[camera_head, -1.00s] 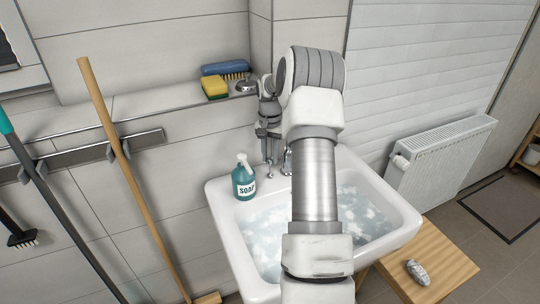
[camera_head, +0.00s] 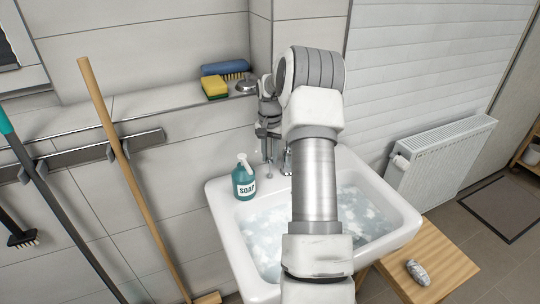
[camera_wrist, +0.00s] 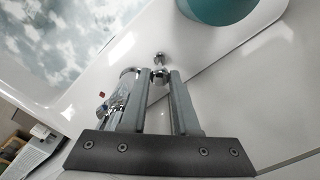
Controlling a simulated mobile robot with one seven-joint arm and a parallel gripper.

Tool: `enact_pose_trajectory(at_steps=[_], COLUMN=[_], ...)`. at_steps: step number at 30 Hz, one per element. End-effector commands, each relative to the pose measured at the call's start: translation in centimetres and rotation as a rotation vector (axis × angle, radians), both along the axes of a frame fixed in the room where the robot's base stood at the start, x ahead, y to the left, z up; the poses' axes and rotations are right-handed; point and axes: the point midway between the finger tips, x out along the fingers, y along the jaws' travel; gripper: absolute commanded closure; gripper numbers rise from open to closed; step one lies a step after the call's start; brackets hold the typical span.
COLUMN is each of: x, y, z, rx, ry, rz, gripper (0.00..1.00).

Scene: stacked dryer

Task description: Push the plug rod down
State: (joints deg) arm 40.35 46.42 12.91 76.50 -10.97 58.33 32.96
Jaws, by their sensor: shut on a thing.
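The plug rod (camera_wrist: 160,77) shows in the wrist view as a small chrome knob between my fingertips, behind the tap. My gripper (camera_wrist: 159,73) is shut on it, pointing down at the sink's rear ledge. The chrome tap (camera_wrist: 122,103) stands just left of my fingers in the wrist view. The white sink (camera_head: 229,235) holds foamy water. How far the rod stands up is hard to tell.
A teal soap bottle (camera_head: 244,178) stands on the sink's left rear corner, near my fingers. A yellow sponge (camera_head: 214,87) and a blue brush (camera_head: 225,69) lie on the wall ledge. A wooden stool (camera_head: 447,268) stands at right, below a radiator (camera_head: 440,165).

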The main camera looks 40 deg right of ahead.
Motion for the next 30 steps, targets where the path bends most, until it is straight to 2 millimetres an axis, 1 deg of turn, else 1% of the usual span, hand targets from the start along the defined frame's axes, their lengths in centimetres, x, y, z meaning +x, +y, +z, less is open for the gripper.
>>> enact_pose_trajectory(at_steps=[10,11,16,18,26,27,29,30], x=[0.0,0.0,0.0,0.1,0.0,0.0,0.0,0.0], y=[0.0,0.0,0.0,0.0,0.0,0.0,0.0,0.0], z=[-0.1,-0.3,-2.7,-3.3,-3.4,-3.4,-3.4,-3.3], rx=[-0.001,-0.001,-0.001,-0.002,0.0,0.0,0.0,0.0], ry=[-0.002,-0.001,-0.001,-0.001,0.0,0.0,0.0,0.0], rz=[0.0,0.0,0.001,0.002,0.0,0.0,0.0,0.0], gripper=[1.0,1.0,1.0,1.0,1.0,0.65,0.55,0.47])
